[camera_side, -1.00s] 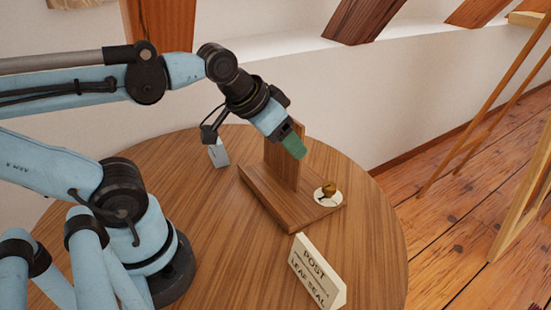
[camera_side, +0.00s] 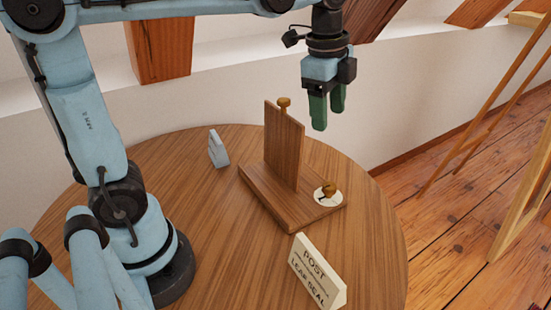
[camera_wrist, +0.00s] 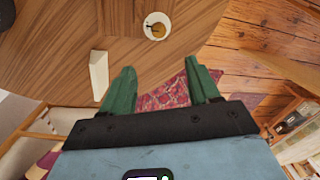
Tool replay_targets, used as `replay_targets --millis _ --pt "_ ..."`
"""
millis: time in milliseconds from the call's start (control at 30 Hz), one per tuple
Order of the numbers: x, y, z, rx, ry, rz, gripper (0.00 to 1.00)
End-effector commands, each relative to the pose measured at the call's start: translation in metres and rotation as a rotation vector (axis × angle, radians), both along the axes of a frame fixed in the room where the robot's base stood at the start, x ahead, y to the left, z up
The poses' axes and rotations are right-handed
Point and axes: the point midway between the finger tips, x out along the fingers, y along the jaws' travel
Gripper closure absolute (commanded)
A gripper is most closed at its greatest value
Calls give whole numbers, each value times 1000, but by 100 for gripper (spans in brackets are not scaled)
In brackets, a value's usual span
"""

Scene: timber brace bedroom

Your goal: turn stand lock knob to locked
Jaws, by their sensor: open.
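The stand (camera_side: 270,195) is a wooden base with an upright board on the round table. A brass lock knob (camera_side: 329,188) sits on a white round plate (camera_side: 322,198) at the right end of the base. A second brass knob (camera_side: 284,103) tops the upright board. My gripper (camera_side: 328,112) has green fingers, points down, and is open and empty above and to the right of the board, well above the lock knob. In the wrist view the lock knob (camera_wrist: 157,30) shows beyond the open fingers (camera_wrist: 158,85). The marks on the plate are too small to read.
A cream sign (camera_side: 316,272) reading "POST" with a second line stands at the table's front. A small pale block (camera_side: 218,148) stands behind the base. The round table (camera_side: 225,270) is otherwise clear. A wooden easel-like frame (camera_side: 490,130) stands at the right on the floor.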

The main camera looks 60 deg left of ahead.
Motion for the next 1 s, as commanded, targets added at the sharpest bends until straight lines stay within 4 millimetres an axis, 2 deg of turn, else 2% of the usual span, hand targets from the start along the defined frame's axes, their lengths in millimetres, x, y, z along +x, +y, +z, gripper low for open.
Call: replay_targets --millis 100,267,433,767,1000 --pt "16 -4 -6 21 70 -177 39" --pt "29 -7 -19 30 142 -365 39" --pt "27 -7 -51 30 136 -355 39" --pt "27 -6 -76 30 135 -353 39" --pt "27 -6 -113 30 134 -352 39"
